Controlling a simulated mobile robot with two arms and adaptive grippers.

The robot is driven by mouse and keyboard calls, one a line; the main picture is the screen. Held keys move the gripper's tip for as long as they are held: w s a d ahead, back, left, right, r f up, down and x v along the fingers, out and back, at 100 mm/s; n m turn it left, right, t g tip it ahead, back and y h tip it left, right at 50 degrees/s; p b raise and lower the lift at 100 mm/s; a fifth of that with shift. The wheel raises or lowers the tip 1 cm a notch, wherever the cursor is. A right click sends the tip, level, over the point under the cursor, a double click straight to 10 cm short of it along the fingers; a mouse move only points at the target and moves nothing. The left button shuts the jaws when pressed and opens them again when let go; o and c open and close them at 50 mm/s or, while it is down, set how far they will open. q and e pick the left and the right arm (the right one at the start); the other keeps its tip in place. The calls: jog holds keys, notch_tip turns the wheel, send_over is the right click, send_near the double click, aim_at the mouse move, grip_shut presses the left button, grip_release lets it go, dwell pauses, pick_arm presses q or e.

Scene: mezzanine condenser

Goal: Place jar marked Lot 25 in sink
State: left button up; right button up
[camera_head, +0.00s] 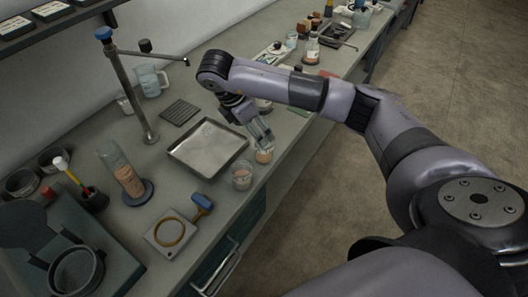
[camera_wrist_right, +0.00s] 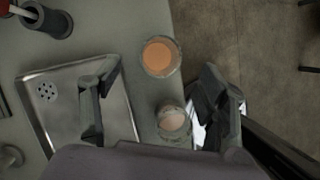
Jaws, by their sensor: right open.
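Two small glass jars with orange-pink contents stand on the counter beside the shallow metal sink (camera_head: 190,155). The nearer jar (camera_head: 242,177) stands by the sink's right corner. The other jar (camera_head: 264,154) is just below my right gripper (camera_head: 262,136). No lot marking is readable on either. In the right wrist view, the sink (camera_wrist_right: 62,92) shows drain holes, one jar (camera_wrist_right: 174,123) lies between my spread fingers, and the other jar (camera_wrist_right: 161,57) is beyond them. My right gripper is open, with no visible grip on a jar. My left gripper is out of view.
A metal post (camera_head: 135,90) with a side arm stands behind the sink. A ribbed dark mat (camera_head: 180,111), a tall glass cylinder (camera_head: 122,170) and a plate with a ring (camera_head: 170,233) are nearby. The counter's front edge is close to the jars.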

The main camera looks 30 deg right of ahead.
aim_at(264, 150)
jog(key=b+x, duration=0.1)
jog(key=x, duration=0.5)
jog(key=shift+a+f+b, duration=0.1)
jog(key=shift+b, duration=0.2)
jog(key=p+x, duration=0.1)
jog(key=x, duration=0.3)
jog(key=shift+s+a+p, duration=0.1)
jog(key=shift+s+p, duration=0.05)
jog(key=shift+p, duration=0.2)
jog(key=shift+f, duration=0.55)
jog(key=shift+c, duration=0.5)
jog(key=c, duration=1.3)
jog(key=shift+r, duration=0.1)
